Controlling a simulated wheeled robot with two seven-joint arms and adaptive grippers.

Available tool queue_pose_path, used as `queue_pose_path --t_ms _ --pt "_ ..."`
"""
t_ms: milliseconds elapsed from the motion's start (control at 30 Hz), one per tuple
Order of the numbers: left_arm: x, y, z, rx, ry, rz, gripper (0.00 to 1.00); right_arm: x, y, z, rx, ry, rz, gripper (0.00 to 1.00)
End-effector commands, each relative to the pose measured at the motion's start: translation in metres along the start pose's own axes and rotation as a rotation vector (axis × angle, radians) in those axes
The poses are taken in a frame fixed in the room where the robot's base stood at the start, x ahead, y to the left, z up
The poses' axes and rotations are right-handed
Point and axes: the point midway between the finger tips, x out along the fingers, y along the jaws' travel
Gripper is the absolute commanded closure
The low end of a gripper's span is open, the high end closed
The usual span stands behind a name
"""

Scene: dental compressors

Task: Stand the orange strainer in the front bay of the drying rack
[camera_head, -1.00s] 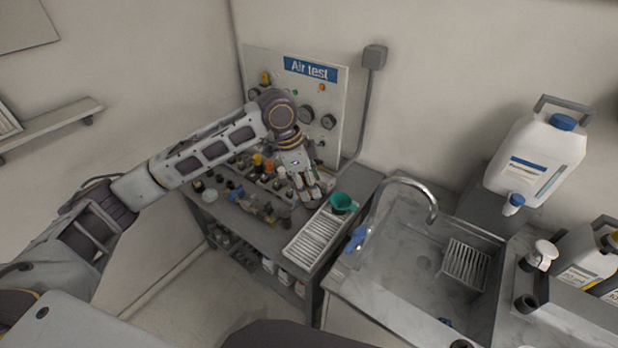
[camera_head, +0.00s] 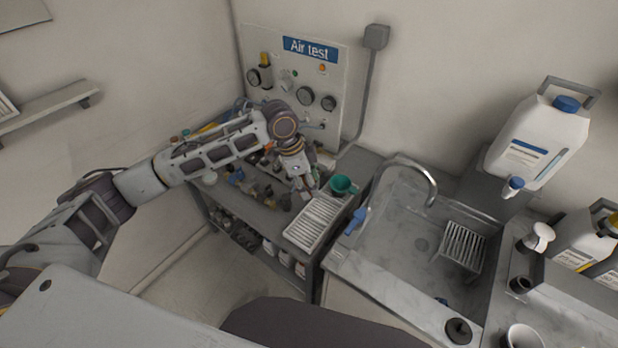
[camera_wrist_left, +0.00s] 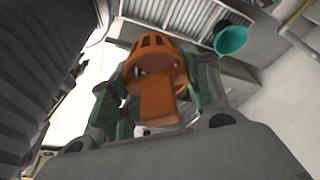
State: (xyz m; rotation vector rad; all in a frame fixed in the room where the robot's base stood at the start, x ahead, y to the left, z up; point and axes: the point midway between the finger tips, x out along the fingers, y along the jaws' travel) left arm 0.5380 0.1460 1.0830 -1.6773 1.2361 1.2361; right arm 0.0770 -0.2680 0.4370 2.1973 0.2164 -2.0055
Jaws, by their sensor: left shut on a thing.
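The orange strainer (camera_wrist_left: 156,66) is in my left gripper, seen close up in the left wrist view. Its slotted head points away from the wrist and its flat tab lies toward the palm. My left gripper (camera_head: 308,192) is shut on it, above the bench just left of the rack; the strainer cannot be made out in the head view. The white slatted drying rack (camera_head: 314,222) lies at the right end of the bench; it also shows in the left wrist view (camera_wrist_left: 188,14). A green funnel-like cup (camera_head: 342,185) stands at its back end. My right gripper is not in view.
A sink (camera_head: 395,235) with a curved tap (camera_head: 432,190) lies right of the rack. Small fittings (camera_head: 240,178) crowd the bench left of the gripper. The Air test panel (camera_head: 300,85) stands behind. The rack's front slats look clear.

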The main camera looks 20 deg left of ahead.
Motion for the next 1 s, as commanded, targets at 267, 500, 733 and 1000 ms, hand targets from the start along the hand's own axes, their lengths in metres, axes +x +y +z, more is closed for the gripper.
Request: queue_pose_path --t_ms 267,500,733,1000 --pt "0.02 0.0 0.006 -0.002 -0.001 0.001 0.72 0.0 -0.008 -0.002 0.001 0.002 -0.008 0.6" --pt "0.036 0.0 0.011 -0.001 -0.001 0.0 0.72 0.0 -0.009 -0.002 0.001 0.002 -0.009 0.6" --pt "0.052 0.0 0.016 -0.001 -0.001 0.002 0.72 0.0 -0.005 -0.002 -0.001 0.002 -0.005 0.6" --pt "0.07 0.0 0.022 -0.001 -0.001 0.0 0.72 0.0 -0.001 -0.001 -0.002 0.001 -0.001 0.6"
